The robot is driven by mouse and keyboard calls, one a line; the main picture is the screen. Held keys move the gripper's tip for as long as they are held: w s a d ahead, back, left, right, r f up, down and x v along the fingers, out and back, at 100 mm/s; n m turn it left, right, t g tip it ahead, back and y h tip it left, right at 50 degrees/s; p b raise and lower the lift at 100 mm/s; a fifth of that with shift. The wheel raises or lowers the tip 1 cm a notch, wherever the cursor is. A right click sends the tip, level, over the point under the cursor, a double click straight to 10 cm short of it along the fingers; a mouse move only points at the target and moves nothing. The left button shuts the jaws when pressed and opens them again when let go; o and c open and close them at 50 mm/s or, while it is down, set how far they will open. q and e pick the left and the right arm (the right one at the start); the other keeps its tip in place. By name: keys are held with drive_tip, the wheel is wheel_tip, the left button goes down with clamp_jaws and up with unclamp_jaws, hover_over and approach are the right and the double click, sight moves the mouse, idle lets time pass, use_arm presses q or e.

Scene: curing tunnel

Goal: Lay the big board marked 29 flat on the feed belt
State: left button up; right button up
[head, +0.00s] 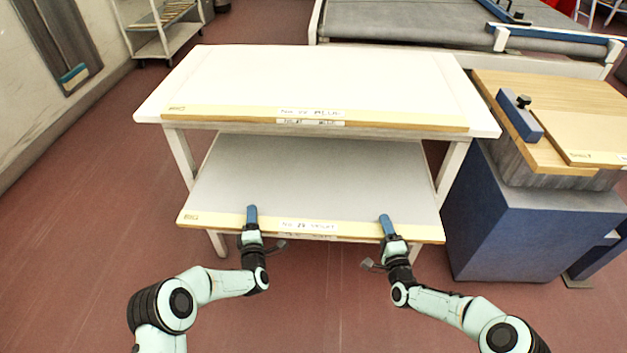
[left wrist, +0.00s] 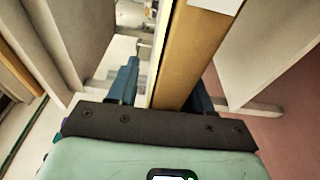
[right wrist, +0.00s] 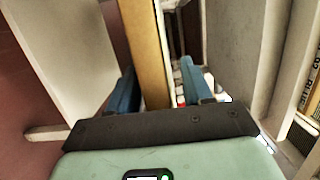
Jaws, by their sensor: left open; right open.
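A big grey board with a wooden front edge lies on the lower shelf (head: 310,175). Its edge carries a BIG mark and a white label that seems to read 29, though the print is blurred. My left gripper (head: 252,218) is open at the left part of this edge, and my right gripper (head: 387,227) is open at the right part. In the left wrist view the edge (left wrist: 190,55) stands between the open fingers; in the right wrist view the edge (right wrist: 147,55) does too. Contact cannot be told. The grey feed belt (head: 400,20) is at the back.
Another big board (head: 310,85), white with a labelled wooden edge, lies on the rack's top above the lower shelf. A blue cabinet with a wooden top (head: 540,225) stands close on the right. A shelf cart (head: 155,45) is at the back left. Floor is clear on the left.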

use_arm(q)
drive_tip(key=shift+c, duration=0.3)
use_arm(e)
drive_tip(key=shift+c, duration=0.3)
use_arm(q)
clamp_jaws()
use_arm(e)
clamp_jaws()
idle(0.4)
use_arm(q)
drive_tip(key=shift+w+r, duration=0.1)
drive_tip(key=shift+r, duration=0.2)
use_arm(e)
drive_tip(key=shift+w+r, duration=0.1)
drive_tip(key=shift+r, duration=0.15)
